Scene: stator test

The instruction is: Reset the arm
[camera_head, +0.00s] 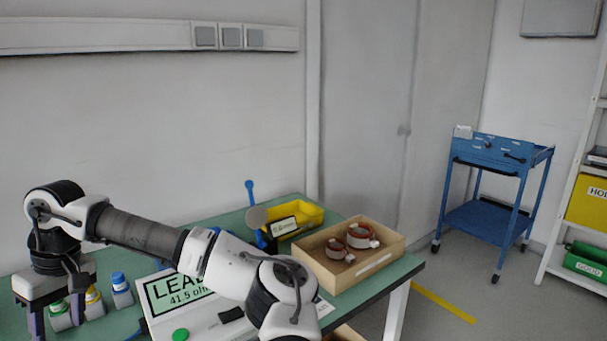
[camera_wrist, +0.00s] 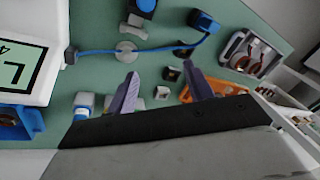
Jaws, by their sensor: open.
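My arm reaches leftward across the green bench in the head view. My gripper (camera_head: 56,322) points down at the bench's left end. In the wrist view, my gripper (camera_wrist: 162,76) has its two purple fingers spread wide, with nothing held between them. A small dark block and a pale cube lie on the bench just beyond and between the fingertips. Small bottles with green, yellow and blue caps (camera_head: 121,284) stand beside the gripper in the head view.
A tester (camera_head: 160,296) reads "LEAK 41.5 oh…", partly covered by my arm. A wooden box (camera_head: 385,254) holds two copper-wound rings. A yellow bin (camera_head: 309,214) stands behind. A blue cable (camera_wrist: 98,51) crosses the bench near a grey bin (camera_wrist: 232,45). A blue cart (camera_head: 486,215) stands right.

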